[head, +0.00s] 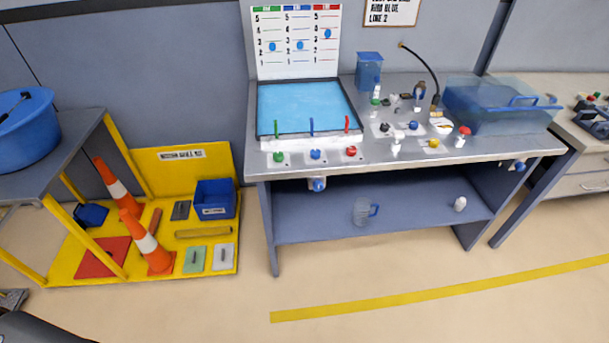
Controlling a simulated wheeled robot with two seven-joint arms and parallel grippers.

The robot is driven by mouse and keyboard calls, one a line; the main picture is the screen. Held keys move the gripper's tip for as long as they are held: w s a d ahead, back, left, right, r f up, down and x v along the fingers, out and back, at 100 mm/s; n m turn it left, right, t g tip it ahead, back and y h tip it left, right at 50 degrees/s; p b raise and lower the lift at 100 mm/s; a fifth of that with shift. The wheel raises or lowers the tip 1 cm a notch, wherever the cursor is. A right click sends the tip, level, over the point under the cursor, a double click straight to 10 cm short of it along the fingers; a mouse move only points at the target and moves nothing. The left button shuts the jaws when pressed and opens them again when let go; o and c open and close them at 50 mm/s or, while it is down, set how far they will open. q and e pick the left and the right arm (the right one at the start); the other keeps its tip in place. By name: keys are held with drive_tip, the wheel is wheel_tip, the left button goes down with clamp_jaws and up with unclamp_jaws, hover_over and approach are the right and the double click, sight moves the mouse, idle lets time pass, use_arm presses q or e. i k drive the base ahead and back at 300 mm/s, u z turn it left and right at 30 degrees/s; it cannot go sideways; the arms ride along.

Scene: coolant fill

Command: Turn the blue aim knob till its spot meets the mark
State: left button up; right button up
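A blue knob (316,154) sits between a green knob (279,156) and a red knob (351,151) on the bench's front strip. Another blue knob (318,184) is on the bench's front edge below, and a third (519,165) at the right end. I cannot tell which is the aim knob. A white chart (298,70) behind the blue screen panel (303,107) has green, blue and red columns with numbered rows. Each column holds one blue spot; the middle spot (299,45) is in the blue column. No mark is clearly readable.
The grey bench (460,150) carries small knobs, a bent lamp and a clear blue bin (500,107). A clear jug (363,211) stands on its lower shelf. Traffic cones (147,243) and a yellow rack stand left. The floor before the bench is clear.

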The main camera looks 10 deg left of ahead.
sight(315, 154)
drive_tip(key=k, duration=0.35)
drive_tip(key=z, duration=0.7)
drive_tip(key=i, duration=1.85)
drive_tip(key=u, duration=0.75)
